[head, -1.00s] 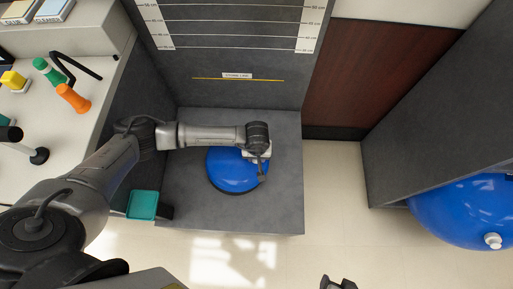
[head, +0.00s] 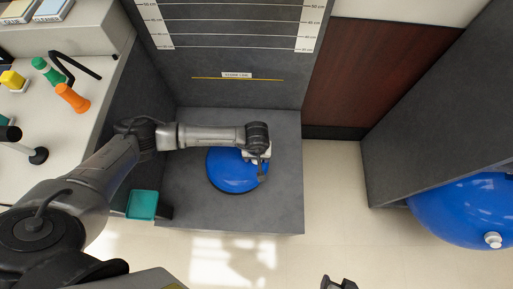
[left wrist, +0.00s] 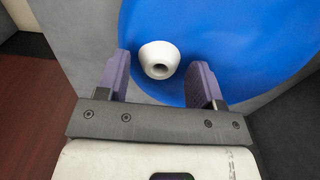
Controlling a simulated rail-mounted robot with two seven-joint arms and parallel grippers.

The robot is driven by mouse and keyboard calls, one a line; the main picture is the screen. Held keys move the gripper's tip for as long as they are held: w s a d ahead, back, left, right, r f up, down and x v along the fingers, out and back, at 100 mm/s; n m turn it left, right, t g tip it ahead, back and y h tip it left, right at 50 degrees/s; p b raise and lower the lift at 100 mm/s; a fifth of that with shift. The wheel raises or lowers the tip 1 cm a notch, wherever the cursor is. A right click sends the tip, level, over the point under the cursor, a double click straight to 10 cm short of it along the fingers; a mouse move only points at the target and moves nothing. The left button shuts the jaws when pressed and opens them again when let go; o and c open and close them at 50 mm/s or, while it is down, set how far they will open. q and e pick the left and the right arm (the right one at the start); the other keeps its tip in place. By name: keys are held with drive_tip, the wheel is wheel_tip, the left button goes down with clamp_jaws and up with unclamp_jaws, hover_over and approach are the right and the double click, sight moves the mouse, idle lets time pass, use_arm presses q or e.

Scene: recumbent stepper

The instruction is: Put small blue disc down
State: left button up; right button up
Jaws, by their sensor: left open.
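The small blue disc (head: 228,172) lies flat on the grey platform at the foot of the marked wall panel. My left gripper (head: 259,170) is over the disc's right side, pointing down. In the left wrist view the disc (left wrist: 225,35) fills the top, with a white knob (left wrist: 152,50) on it. The two purple fingers of my left gripper (left wrist: 160,66) are apart, one on each side of the knob, with gaps to it. A dark part of what looks like my right gripper (head: 338,283) shows at the bottom edge; its jaws are not clear.
The grey platform (head: 285,210) has bare room around the disc. A teal tray (head: 142,205) is at its left edge. A counter (head: 60,130) at left holds orange and green items.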

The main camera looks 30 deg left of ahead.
use_arm(q)
wheel_tip(320, 180, up, 12)
drive_tip(key=p, duration=0.8)
drive_tip(key=shift+f, duration=0.2)
